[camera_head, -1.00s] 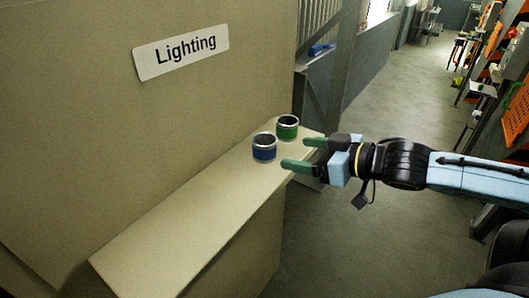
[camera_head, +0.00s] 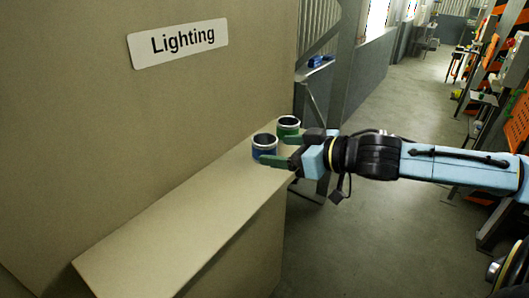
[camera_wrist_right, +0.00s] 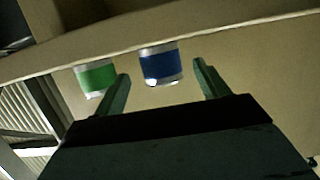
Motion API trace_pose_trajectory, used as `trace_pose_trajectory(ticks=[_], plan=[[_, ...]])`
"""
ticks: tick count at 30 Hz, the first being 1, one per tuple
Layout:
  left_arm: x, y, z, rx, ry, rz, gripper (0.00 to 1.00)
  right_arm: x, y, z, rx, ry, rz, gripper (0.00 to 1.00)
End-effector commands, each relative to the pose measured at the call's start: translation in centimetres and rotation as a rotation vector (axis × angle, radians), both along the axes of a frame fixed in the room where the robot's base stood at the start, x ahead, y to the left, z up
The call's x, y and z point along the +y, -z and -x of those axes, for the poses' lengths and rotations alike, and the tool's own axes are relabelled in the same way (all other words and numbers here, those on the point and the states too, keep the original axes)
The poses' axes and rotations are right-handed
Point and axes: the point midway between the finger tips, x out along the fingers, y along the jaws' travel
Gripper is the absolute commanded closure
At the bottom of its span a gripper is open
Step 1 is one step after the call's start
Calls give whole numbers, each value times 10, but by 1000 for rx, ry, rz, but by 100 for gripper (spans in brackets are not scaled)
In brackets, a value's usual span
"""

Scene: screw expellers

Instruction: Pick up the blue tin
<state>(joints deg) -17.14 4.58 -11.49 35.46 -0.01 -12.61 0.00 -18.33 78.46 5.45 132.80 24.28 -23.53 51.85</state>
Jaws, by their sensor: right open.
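The blue tin (camera_head: 264,147) stands upright on the narrow shelf (camera_head: 190,215), with a silver rim. The green tin (camera_head: 288,126) stands behind it, near the shelf's far end. My right gripper (camera_head: 281,150) is open and empty, with its green fingers reaching to the tins from the right. One finger partly covers the blue tin's lower part in the head view. In the right wrist view, the blue tin (camera_wrist_right: 161,66) shows ahead between the open fingers, and the green tin (camera_wrist_right: 97,77) shows beyond the left finger. I cannot tell whether a finger touches a tin. My left gripper is not in view.
A tan panel with a "Lighting" sign (camera_head: 178,43) rises behind the shelf. The near part of the shelf is bare. A metal post and frame (camera_head: 338,75) stand past the shelf's far end. Open floor (camera_head: 400,225) lies to the right.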

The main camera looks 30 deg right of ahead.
Motion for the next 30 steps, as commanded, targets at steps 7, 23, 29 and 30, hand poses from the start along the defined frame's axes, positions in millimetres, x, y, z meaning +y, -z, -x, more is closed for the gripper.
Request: trace_pose_trajectory(ticks=[7,23,29,30], plan=[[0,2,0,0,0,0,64,2,0,-6,-4,1,-3,26],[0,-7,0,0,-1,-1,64,13,3,-33,-3,2,-5,26],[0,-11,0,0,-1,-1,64,19,8,-44,-2,-2,-1,26],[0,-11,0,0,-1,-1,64,19,9,-45,-2,-2,0,26]])
